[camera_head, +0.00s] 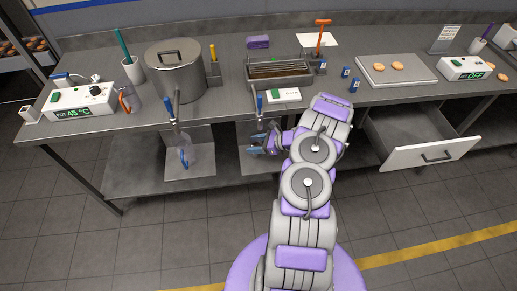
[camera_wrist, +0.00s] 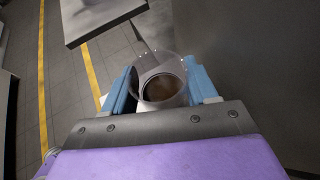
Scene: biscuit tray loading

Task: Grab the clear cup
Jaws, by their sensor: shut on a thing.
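The clear cup (camera_wrist: 146,62) is in the wrist view, a see-through round vessel with its open rim toward the camera. A brownish round area shows inside or through it. I cannot tell whether that is its contents. My gripper (camera_wrist: 162,88) has its two blue fingers on either side of the cup and is shut on it. In the head view, my gripper (camera_head: 263,141) is in front of the counter's front edge, left of my arm. The cup is hard to make out there.
A steel counter (camera_head: 225,109) holds a large pot (camera_head: 176,72), a clear jug with an orange handle (camera_head: 133,92), a wire-like tray (camera_head: 279,72) and a biscuit board (camera_head: 397,72). An open drawer (camera_head: 430,153) juts out to the right of my arm. A lower shelf (camera_head: 140,172) runs beneath.

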